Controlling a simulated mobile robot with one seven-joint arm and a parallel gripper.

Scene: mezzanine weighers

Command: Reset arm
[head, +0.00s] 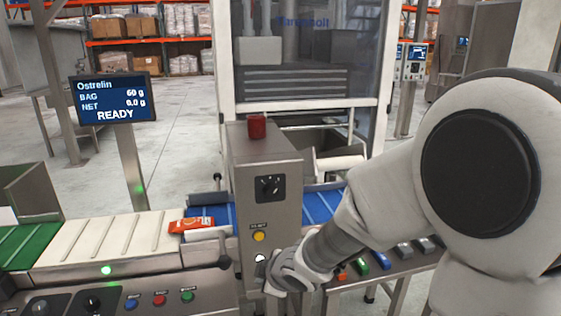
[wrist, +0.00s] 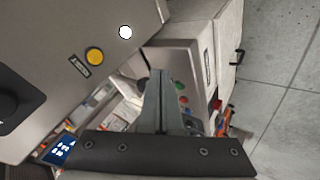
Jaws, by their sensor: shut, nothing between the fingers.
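My arm reaches in from the right of the head view. Its wrist end is low in front of the grey control cabinet (head: 283,222), near a white button (head: 260,258). In the wrist view my gripper (wrist: 160,76) has its two fingers together, with nothing between them. The white button (wrist: 125,32) and a yellow button (wrist: 94,55) lie beyond the fingertips to the upper left in that view, apart from them. In the head view the fingertips are not clearly visible.
A display (head: 113,98) reads "READY", net 0.0 g. A front panel (head: 150,300) carries knobs and coloured buttons. A red part (head: 257,127) tops the cabinet. Open floor lies behind.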

